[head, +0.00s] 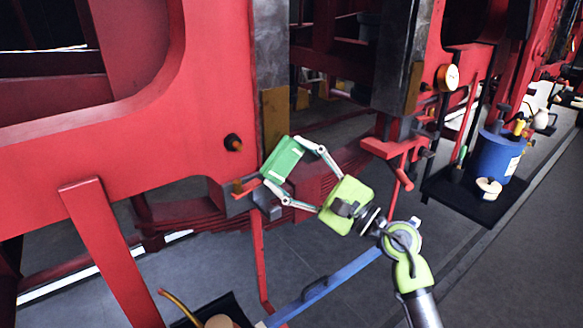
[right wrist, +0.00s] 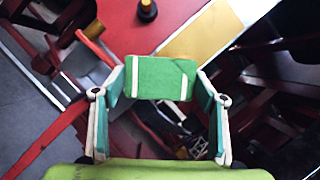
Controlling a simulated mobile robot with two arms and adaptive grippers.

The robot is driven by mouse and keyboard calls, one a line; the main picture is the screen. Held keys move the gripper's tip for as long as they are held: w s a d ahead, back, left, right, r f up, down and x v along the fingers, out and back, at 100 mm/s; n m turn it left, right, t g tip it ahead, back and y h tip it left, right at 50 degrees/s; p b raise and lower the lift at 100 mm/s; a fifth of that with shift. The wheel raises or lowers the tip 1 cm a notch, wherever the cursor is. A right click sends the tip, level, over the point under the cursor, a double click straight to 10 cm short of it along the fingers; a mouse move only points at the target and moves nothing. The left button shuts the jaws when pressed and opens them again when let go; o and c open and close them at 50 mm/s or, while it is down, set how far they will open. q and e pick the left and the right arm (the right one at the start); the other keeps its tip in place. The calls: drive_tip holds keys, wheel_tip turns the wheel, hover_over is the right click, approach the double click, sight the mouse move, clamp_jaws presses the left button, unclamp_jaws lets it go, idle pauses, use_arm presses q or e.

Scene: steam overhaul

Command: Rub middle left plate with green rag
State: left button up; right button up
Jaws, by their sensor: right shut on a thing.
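The green rag (head: 283,159), a flat folded block with white bands, is held between the fingertips of my right gripper (head: 292,172). In the right wrist view the rag (right wrist: 160,78) sits squarely between the two fingers of my right gripper (right wrist: 160,85). A brass-coloured plate (head: 275,112) on the red frame stands just above the rag; it also shows beyond the rag in the right wrist view (right wrist: 203,36). Whether rag and plate touch, I cannot tell. My left gripper is out of view.
The red locomotive frame (head: 130,135) fills the left, with a dark knob (head: 233,142) near the rag. A red bracket (head: 395,148) juts out right of the gripper. A blue bar (head: 325,284) runs below my arm. A blue drum (head: 495,157) stands on a black tray (head: 455,200).

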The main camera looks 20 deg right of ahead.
drive_tip(key=shift+f, duration=0.5)
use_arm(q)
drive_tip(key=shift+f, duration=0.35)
use_arm(e)
drive_tip(key=shift+r, duration=0.1)
drive_tip(key=shift+s+d+f, duration=0.1)
drive_tip(key=shift+s+d, duration=0.05)
drive_tip(key=shift+s, duration=0.3)
drive_tip(key=shift+s+d+f, duration=0.1)
drive_tip(key=shift+s+d, duration=0.05)
drive_tip(key=shift+s, duration=0.25)
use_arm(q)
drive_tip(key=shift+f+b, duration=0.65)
use_arm(e)
drive_tip(key=shift+s+d+r, duration=0.1)
drive_tip(key=shift+s+d, duration=0.15)
drive_tip(key=shift+s, duration=0.35)
drive_tip(key=shift+s+d+r, duration=0.1)
drive_tip(key=shift+s+d, duration=0.1)
drive_tip(key=shift+s, duration=0.4)
drive_tip(key=shift+s+d, duration=0.25)
drive_tip(key=shift+s, duration=0.35)
